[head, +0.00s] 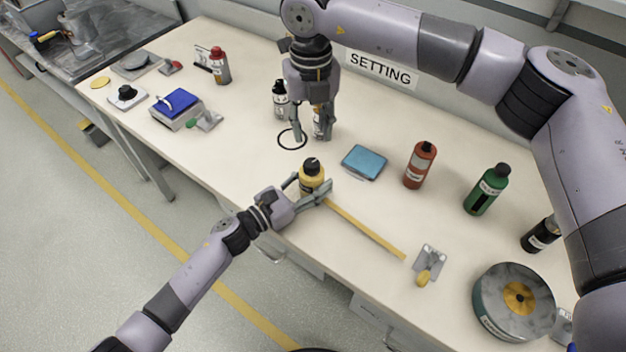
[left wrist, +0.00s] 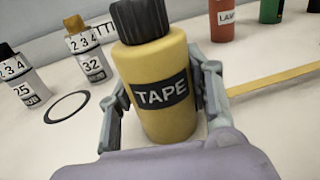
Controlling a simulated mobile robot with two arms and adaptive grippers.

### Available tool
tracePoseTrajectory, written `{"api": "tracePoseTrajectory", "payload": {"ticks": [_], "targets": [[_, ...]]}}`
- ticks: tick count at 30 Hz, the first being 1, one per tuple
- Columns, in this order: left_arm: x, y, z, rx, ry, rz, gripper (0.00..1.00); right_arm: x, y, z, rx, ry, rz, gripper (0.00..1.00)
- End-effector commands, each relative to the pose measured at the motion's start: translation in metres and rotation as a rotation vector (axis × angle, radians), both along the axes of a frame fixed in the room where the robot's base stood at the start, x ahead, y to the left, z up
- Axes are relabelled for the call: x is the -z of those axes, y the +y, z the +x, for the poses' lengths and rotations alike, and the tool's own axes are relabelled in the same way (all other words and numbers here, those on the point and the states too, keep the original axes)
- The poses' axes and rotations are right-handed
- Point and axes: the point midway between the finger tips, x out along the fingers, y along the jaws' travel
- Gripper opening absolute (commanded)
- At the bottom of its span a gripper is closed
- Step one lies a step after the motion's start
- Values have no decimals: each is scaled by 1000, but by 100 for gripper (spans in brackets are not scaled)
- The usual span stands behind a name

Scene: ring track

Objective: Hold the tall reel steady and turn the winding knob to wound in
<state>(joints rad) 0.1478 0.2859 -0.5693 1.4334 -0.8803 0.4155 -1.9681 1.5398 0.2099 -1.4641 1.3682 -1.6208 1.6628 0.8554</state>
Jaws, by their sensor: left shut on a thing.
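The tall yellow reel (head: 311,183), labelled TAPE, stands upright with a black winding knob (head: 312,165) on top. In the left wrist view the reel (left wrist: 160,115) fills the middle, with its knob (left wrist: 140,18) cut off by the top edge. My left gripper (head: 312,192) is shut on the reel's body, one finger on each side. A yellow tape strip (head: 368,231) runs out from the reel to the right across the table. My right gripper (head: 312,137) points down behind the reel, fingers apart, near a ring outline and a small numbered bottle (head: 318,123). It is clear of the knob.
A blue pad (head: 364,162), red bottle (head: 420,165), green bottle (head: 487,189) and black bottle (head: 541,235) stand to the right. A metal bracket (head: 431,260) is by the tape's far end. A round drum (head: 500,305) is at the front right. Another numbered bottle (head: 280,97) stands behind.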

Motion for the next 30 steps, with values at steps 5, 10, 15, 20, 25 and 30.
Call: {"api": "tracePoseTrajectory", "payload": {"ticks": [5,10,15,20,25,30], "targets": [[0,0,0,0,0,0,14,0,0,0,0,0,0,33],[0,0,0,0,1,1,13,0,0,0,-29,0,0,43],[0,0,0,0,1,1,13,-3,0,0,-218,0,0,50],[0,0,0,0,1,1,13,-7,1,0,-534,0,0,50],[0,0,0,0,1,1,13,-11,1,0,-892,-1,1,50],[0,0,0,0,1,1,13,-16,1,0,-1249,0,0,50]]}}
